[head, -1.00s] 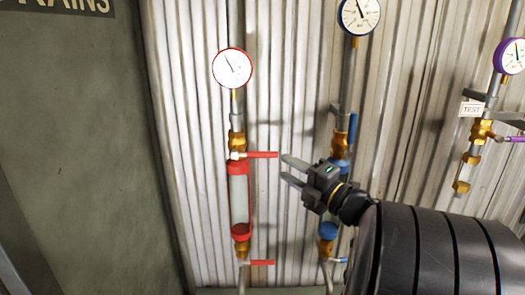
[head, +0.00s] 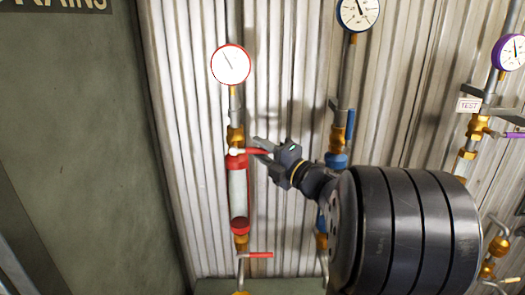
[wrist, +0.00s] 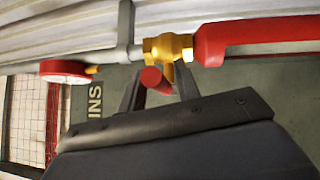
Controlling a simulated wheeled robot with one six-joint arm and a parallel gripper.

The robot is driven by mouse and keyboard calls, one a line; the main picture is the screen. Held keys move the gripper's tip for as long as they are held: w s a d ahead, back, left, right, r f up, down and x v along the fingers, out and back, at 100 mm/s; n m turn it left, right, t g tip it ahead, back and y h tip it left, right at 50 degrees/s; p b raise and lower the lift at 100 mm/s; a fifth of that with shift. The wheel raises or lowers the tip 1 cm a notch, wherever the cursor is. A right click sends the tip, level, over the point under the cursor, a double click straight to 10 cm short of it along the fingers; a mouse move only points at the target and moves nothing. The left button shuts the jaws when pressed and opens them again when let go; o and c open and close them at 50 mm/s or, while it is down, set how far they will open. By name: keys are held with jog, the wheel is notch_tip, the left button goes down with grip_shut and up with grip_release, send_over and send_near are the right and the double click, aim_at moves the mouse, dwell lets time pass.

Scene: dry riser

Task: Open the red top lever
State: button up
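The red top lever (head: 244,152) sticks out to the right from the brass valve (head: 236,138) above the red-framed sight glass (head: 238,195). It lies roughly level. My gripper (head: 258,150) is at the lever's right end, one finger above it and one below. In the wrist view the lever (wrist: 154,80) points end-on toward the camera, between the two fingers of my gripper (wrist: 158,82). Gaps show beside it, so the fingers look open around it and not closed on it. Part of the lever's outer end is hidden by the fingers in the head view.
A red lower lever (head: 259,255) sits below the sight glass. A red-rimmed gauge (head: 231,64) is above. To the right stands a blue-marked pipe with a blue lever (head: 350,124), close behind my arm. A green door (head: 75,150) is at left.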

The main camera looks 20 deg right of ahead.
grip_shut()
jog(key=shift+r, duration=0.1)
dwell(0.4)
